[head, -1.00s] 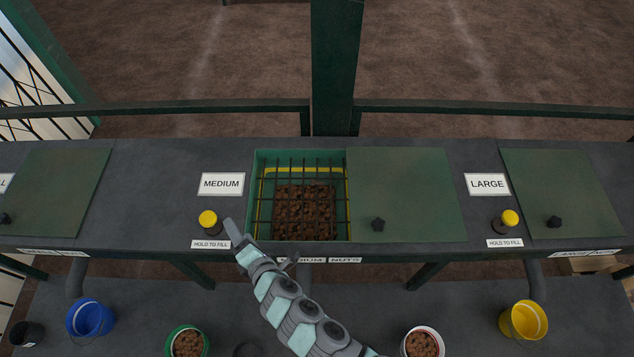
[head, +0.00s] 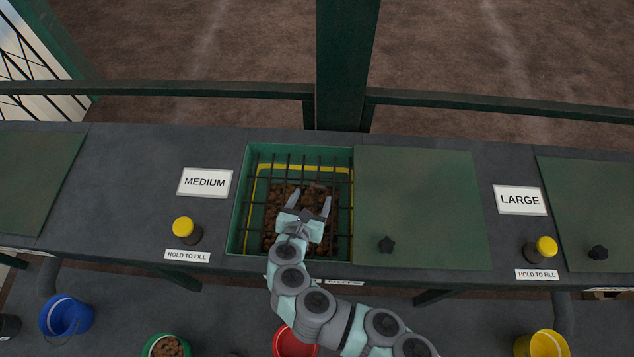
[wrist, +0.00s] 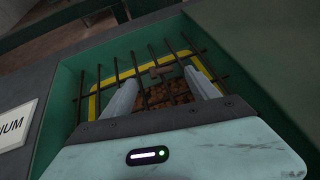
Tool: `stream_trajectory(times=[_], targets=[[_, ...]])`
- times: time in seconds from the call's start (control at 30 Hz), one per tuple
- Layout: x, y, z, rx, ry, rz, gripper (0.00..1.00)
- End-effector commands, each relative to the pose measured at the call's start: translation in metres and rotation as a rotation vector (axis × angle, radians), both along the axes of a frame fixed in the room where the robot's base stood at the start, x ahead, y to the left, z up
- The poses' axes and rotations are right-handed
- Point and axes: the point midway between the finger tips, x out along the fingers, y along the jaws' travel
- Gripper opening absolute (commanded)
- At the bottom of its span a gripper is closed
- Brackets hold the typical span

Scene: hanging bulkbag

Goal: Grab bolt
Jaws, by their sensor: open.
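My gripper (head: 310,201) is open and empty above the barred medium bin (head: 238,205). Its two pale fingers point toward the bin's far side and also show in the wrist view (wrist: 160,78). A small brownish piece (wrist: 161,71) shows at the black bars (wrist: 117,68), beyond and between the fingertips. It may be the bolt, but it is too small to be sure. Brown nuts (head: 276,213) fill the bin below the bars, partly hidden by my gripper.
A yellow button (head: 183,227) stands to the left. A green post (head: 345,65) and rail rise behind the bench. Buckets stand below the front edge.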

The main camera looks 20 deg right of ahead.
Motion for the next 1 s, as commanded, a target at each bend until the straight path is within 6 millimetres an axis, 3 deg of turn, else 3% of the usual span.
stream_trajectory(times=[0.27, 0.6, 0.9, 1.0], targets=[[0.012, -0.010, -0.007, 0.001, 0.002, -0.003, 0.69], [0.040, -0.033, -0.023, 0.002, 0.000, -0.003, 0.69], [0.044, -0.035, -0.027, 0.001, 0.000, 0.001, 0.69], [0.044, -0.035, -0.026, 0.001, 0.000, 0.001, 0.62]])
